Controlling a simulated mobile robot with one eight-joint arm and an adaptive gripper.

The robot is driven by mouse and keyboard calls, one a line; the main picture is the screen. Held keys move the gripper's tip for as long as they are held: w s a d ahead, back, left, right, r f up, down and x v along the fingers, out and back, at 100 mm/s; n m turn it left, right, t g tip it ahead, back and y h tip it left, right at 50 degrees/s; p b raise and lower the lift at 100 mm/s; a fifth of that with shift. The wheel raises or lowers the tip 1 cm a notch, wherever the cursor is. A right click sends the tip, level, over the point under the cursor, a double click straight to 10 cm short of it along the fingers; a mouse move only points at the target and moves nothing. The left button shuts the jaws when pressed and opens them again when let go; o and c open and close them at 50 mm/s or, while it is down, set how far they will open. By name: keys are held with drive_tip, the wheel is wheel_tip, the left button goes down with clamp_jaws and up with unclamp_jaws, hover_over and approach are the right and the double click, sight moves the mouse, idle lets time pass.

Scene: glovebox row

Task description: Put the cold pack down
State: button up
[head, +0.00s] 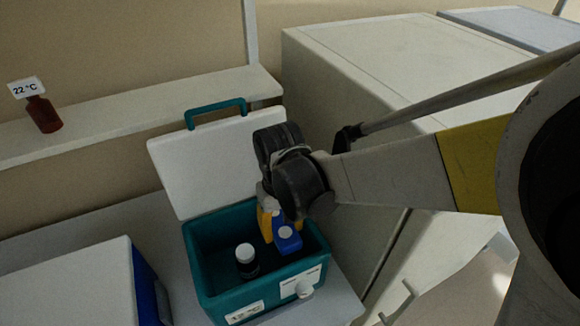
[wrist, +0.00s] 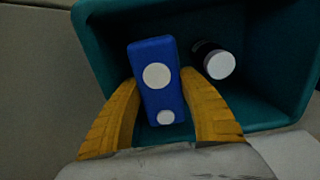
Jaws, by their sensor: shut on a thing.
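The cold pack (head: 286,238) is a blue block with white round spots. My gripper (head: 270,222) is shut on it, and the pack is at the right part of the open teal cooler box (head: 208,283). In the wrist view the blue pack (wrist: 152,60) sits between my two yellow fingers (wrist: 160,98), over the inside of the teal box (wrist: 100,45). I cannot tell whether the pack touches the box floor. My arm and wrist hide part of the box's back right side.
A dark bottle with a white cap (head: 246,262) stands inside the box, left of the pack. The white lid (head: 205,165) stands open behind. A white and blue box (head: 75,290) is at left, a grey cabinet (head: 345,120) at right. A brown bottle (head: 43,115) stands on the shelf.

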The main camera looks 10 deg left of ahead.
wheel_tip(320, 180, down, 12)
drive_tip(key=b, duration=0.3)
drive_tip(key=shift+f, duration=0.15)
drive_tip(key=o, duration=1)
wheel_tip(320, 180, up, 12)
drive_tip(key=p, duration=0.3)
drive_tip(key=shift+r+p, duration=0.2)
drive_tip(key=shift+p, duration=0.1)
